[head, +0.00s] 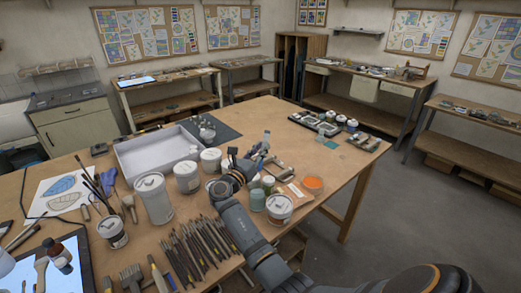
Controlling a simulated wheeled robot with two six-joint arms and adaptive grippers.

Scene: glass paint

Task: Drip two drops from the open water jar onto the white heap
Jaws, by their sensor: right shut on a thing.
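My right arm reaches in from the bottom right over the table. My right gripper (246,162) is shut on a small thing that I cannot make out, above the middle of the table. A pale green see-through jar (257,201) stands just right of my right arm; I cannot tell whether it is the open water jar. A small pale blue bottle (266,138) shows just beyond the gripper. I cannot pick out the white heap; my arm hides part of the table. My left gripper is not in view.
White tubs (153,198) and a grey-white tray (158,152) stand left of the gripper. Many brushes (196,250) lie in front. The table's right side has bare wood.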

